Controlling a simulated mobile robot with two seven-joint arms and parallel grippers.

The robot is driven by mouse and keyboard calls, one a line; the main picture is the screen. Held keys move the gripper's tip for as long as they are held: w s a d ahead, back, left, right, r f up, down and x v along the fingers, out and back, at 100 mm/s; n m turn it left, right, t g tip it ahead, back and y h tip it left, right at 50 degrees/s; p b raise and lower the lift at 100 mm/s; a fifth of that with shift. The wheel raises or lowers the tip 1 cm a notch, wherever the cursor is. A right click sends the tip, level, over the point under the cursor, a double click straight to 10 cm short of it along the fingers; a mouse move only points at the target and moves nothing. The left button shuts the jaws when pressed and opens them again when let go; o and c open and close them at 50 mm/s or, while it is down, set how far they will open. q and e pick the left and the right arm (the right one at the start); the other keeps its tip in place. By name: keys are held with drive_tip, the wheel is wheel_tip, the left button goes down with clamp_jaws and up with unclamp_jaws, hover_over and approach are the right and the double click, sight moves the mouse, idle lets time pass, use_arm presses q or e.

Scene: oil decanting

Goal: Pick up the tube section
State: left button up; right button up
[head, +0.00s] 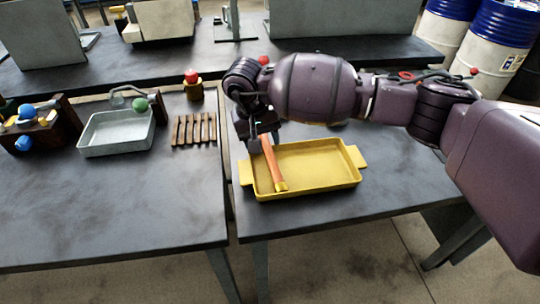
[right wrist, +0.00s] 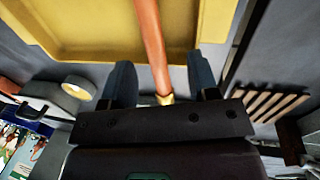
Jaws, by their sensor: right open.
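The tube section is a copper-orange tube (head: 271,163) with a brass-coloured end. It slants over the left part of the yellow tray (head: 325,183), its near end toward the front wall. My right gripper (head: 257,146) is above the tray's back left corner, at the far end of the tube. In the right wrist view the tube (right wrist: 150,45) runs between the two open fingers of the gripper (right wrist: 161,75), with visible gaps on both sides. The gripper hides part of the tube's far end in the head view. My left gripper is not in view.
A slatted wooden rack (head: 194,129), a grey tray (head: 117,135) and a red-topped jar (head: 193,86) are on the left table. A gap separates the two tables. The front of the right table is clear. Blue-topped drums (head: 500,45) stand behind at right.

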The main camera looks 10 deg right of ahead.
sight(269, 153)
drive_tip(key=f, duration=0.2)
drive_tip(key=d+f, duration=0.1)
drive_tip(key=f, duration=0.1)
drive_tip(key=d+f, duration=0.1)
drive_tip(key=f, duration=0.1)
drive_tip(key=shift+w+f, duration=0.1)
drive_tip(key=shift+w, duration=0.05)
clamp_jaws()
